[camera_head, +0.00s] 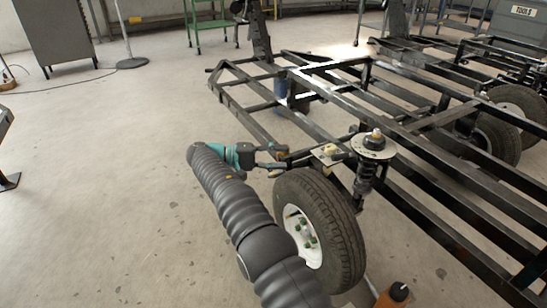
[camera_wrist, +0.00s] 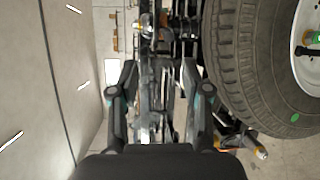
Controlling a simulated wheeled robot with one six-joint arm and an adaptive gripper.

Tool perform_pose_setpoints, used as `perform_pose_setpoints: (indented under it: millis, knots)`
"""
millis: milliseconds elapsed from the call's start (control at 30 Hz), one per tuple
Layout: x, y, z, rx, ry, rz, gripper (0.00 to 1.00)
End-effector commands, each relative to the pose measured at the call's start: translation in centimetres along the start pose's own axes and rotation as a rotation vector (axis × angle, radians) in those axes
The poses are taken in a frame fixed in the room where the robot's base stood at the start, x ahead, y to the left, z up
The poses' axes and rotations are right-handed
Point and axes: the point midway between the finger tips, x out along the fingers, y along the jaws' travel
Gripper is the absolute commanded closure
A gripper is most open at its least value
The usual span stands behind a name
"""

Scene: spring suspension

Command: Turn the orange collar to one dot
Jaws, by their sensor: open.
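The spring suspension unit (camera_head: 370,172) stands upright beside the wheel, with a round plate on top. A small orange piece (camera_head: 376,133) sits at its top centre; I cannot tell surely that this is the collar, and no dots can be made out. My gripper (camera_head: 284,162) is left of the suspension unit, above the wheel's upper left side, and apart from the unit. In the wrist view my gripper (camera_wrist: 160,68) has its two fingers spread with nothing held between them. Dark frame parts and a bright metal strip show beyond the fingers.
The wheel (camera_head: 330,225) with a white rim stands close to my arm; its tyre (camera_wrist: 235,75) fills the wrist view's right side. The black frame (camera_head: 345,95) spreads behind.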

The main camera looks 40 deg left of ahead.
Motion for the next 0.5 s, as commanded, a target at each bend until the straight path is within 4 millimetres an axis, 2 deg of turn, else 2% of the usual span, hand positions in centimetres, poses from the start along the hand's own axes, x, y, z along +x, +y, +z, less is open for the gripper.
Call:
perform_pose_setpoints:
  millis: [200,500]
  knots:
    - [-1.3,-0.1,0.0,0.001,0.001,0.0,0.53]
    - [-1.9,0.0,0.1,-0.001,0.001,0.0,0.53]
